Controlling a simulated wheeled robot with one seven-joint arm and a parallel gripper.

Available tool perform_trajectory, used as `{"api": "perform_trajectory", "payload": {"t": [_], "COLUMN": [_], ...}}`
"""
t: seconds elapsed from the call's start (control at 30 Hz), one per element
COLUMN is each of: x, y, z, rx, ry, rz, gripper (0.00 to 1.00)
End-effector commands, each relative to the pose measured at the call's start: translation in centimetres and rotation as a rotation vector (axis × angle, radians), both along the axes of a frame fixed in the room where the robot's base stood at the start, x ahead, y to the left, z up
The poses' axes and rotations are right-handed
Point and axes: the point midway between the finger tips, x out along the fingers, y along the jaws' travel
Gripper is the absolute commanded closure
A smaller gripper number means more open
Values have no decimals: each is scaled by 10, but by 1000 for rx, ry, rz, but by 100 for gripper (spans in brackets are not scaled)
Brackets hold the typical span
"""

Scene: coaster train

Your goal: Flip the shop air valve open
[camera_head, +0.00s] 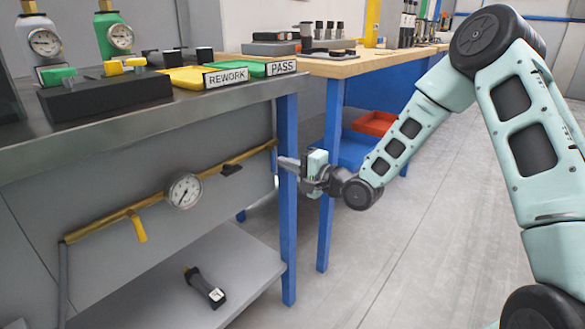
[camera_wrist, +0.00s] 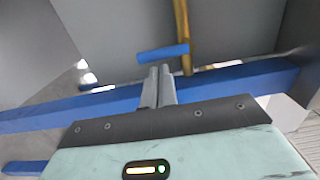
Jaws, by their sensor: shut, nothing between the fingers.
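A brass pipe (camera_head: 110,217) runs along the grey panel below the bench top, with a round white gauge (camera_head: 184,191) on it. A yellow lever (camera_head: 138,229) hangs down from the pipe left of the gauge. A small dark handle (camera_head: 231,169) sits under the pipe right of the gauge. My gripper (camera_head: 284,163) is shut and empty beside the front blue bench leg, right of the pipe. In the wrist view, my gripper's fingertips (camera_wrist: 160,71) are together, pointing toward a blue bar-like handle (camera_wrist: 163,53) beside the brass pipe (camera_wrist: 184,30). I cannot tell which handle is the shop air valve.
The blue bench leg (camera_head: 287,220) stands close to my gripper. The bench top (camera_head: 150,122) overhangs the pipe. A lower shelf (camera_head: 205,265) holds a black tool (camera_head: 204,287). A second bench stands behind, and the floor on the right is clear.

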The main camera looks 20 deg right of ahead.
Motion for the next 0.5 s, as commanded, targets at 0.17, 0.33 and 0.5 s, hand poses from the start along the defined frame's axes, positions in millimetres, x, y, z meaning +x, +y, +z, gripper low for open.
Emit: {"api": "perform_trajectory", "payload": {"t": [0.17,0.33,0.5], "x": [0,0,-1], "y": [0,0,0], "z": [0,1,0], "rx": [0,12,45], "ry": [0,8,26], "rz": [0,0,-1], "gripper": [100,100,100]}}
